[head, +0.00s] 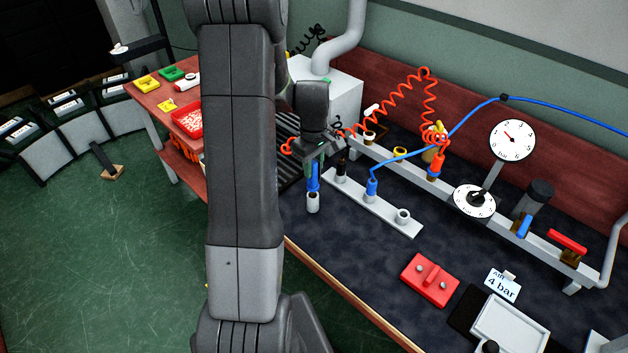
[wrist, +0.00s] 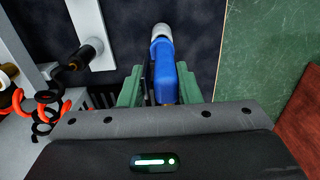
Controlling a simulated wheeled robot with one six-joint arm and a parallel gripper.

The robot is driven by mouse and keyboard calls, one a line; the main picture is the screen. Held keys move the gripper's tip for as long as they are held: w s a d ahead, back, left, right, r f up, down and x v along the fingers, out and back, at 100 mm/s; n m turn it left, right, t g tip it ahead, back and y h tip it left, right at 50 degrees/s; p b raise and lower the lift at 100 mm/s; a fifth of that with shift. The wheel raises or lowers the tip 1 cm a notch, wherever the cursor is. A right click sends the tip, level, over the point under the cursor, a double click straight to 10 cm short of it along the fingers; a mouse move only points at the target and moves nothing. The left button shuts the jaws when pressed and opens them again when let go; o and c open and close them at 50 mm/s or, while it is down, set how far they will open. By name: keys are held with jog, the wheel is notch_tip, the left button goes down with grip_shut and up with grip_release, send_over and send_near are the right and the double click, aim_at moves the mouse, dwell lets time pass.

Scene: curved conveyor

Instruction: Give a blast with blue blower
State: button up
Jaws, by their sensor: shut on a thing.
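The blue blower (head: 313,180) hangs from my gripper (head: 311,167) in the head view, with its pale grey nozzle pointing down. In the wrist view the blue blower (wrist: 174,72) sits between the green fingers of my gripper (wrist: 160,84), which is shut on it. The nozzle is at the far end there, over the dark bench top and near its edge. In the head view the blower is beside the left end of the pale holder strip (head: 390,218). Its upper part is hidden by the fingers and the gripper body.
A black tool (head: 342,166) and a blue hose fitting (head: 372,187) stand in the strip. A red coiled hose (head: 385,103) loops near my gripper. Gauges (head: 513,140), a red block (head: 430,280) and a "4 bar" sign (head: 503,284) are to the right. The bench's front middle is clear.

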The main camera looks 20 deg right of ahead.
jog(key=shift+r+p, duration=1.7)
jog(key=shift+r, duration=1.1)
